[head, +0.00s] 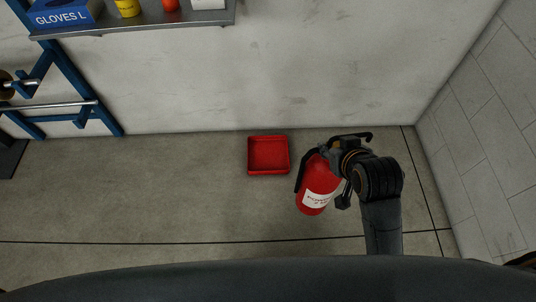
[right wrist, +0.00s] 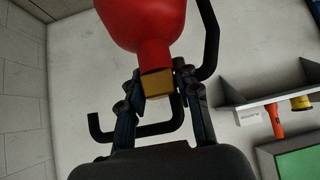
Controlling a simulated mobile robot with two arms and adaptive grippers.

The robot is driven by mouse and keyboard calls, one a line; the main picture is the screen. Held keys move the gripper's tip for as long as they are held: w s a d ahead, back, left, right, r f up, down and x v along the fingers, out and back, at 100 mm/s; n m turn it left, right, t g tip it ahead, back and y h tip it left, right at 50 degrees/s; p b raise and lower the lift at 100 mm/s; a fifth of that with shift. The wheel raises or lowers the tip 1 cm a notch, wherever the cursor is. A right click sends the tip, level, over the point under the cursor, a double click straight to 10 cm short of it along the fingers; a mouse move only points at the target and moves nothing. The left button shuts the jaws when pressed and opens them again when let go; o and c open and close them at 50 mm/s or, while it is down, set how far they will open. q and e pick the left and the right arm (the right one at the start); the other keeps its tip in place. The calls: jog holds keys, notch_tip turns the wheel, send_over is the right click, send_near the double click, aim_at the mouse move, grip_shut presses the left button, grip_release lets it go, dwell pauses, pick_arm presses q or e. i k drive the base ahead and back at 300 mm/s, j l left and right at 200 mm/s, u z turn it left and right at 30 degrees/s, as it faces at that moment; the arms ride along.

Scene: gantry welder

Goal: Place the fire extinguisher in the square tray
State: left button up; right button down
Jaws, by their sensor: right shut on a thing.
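The red fire extinguisher (head: 318,187) with a white label is held by my right gripper (head: 339,157) in the head view, to the right of the square tray. In the right wrist view the extinguisher's red body (right wrist: 145,22) is at the top, and the gripper fingers (right wrist: 158,90) are closed around its brass-coloured neck. Its black handle and hose show beside the fingers. The red square tray (head: 268,173) lies on the floor against the back wall and looks empty. The extinguisher is apart from the tray in the picture; its height above the floor is hard to tell. My left gripper is not in view.
A grey wall shelf (head: 160,25) at the upper left holds a blue glove box (head: 66,14), a yellow container (head: 127,8) and other items. A blue rack (head: 78,88) stands at the left. A tiled wall (head: 490,130) bounds the right. The floor around the tray is clear.

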aim_at(269, 160)
jog(key=i+j+z, duration=0.1)
jog(key=z, duration=0.4)
jog(key=i+j+z, duration=0.15)
jog(key=j, duration=0.15)
jog(key=i+j+z, duration=0.2)
jog(key=j, duration=0.15)
jog(key=j+z, duration=0.15)
jog(key=j, duration=0.15)
jog(key=i+j+z, duration=0.2)
jog(key=j, duration=0.2)
jog(key=i+j, duration=0.1)
jog(key=j, duration=0.45)
jog(key=i+j, duration=0.1)
jog(key=j, duration=0.45)
jog(key=i+j+z, duration=0.1)
jog(key=j, duration=0.5)
